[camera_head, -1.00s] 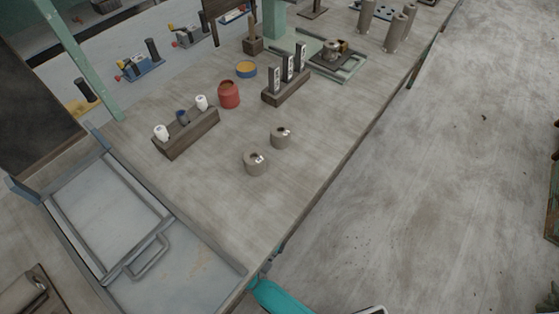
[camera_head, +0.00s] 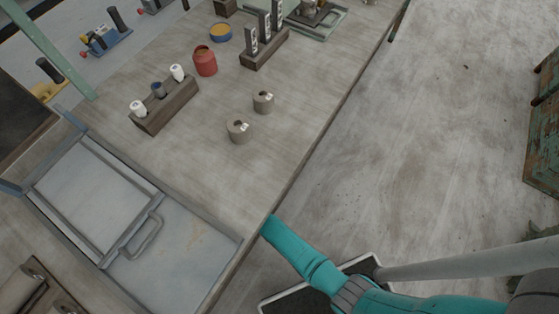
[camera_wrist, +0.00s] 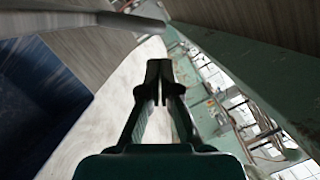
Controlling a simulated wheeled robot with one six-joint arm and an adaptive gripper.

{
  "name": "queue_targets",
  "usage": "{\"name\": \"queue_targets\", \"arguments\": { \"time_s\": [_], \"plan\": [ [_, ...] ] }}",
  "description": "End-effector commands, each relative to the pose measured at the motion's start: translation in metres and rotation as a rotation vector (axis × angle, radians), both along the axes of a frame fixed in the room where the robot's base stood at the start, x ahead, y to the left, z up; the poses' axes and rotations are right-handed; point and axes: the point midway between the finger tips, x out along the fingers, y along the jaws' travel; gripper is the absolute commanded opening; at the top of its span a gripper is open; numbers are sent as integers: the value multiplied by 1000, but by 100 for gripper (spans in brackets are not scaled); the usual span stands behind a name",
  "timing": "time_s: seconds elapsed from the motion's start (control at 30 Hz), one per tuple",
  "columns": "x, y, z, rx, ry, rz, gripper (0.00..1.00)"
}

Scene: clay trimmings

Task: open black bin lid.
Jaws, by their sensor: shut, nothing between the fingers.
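I cannot make out a black bin or its lid for certain in either view. In the head view a dark flat panel with a pale rim (camera_head: 292,301) lies low in the picture, partly hidden by my teal arm. I cannot tell whether it is the bin lid or part of my base. In the wrist view my gripper (camera_wrist: 158,82) has its fingers together, with nothing between them. A dark blue surface (camera_wrist: 42,88) fills the left of that view, apart from the fingers. My fingertips cannot be seen in the head view.
The workbench (camera_head: 215,165) carries two clay-coloured cylinders (camera_head: 238,131), a red jar (camera_head: 204,61) and a wooden rack (camera_head: 168,112). A grey metal tray (camera_head: 190,258) with a handle lies at left. Floor (camera_head: 430,150) right of the bench is open, with a worn green cabinet (camera_head: 541,150) at far right.

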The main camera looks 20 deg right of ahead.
Motion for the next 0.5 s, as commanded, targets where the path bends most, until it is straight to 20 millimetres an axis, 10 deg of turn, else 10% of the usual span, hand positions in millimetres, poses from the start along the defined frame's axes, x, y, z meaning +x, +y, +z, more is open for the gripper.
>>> {"name": "queue_targets", "arguments": {
  "time_s": [0.5],
  "plan": [
    [16, 12, 12, 1, 1, 0, 0]
  ]
}}
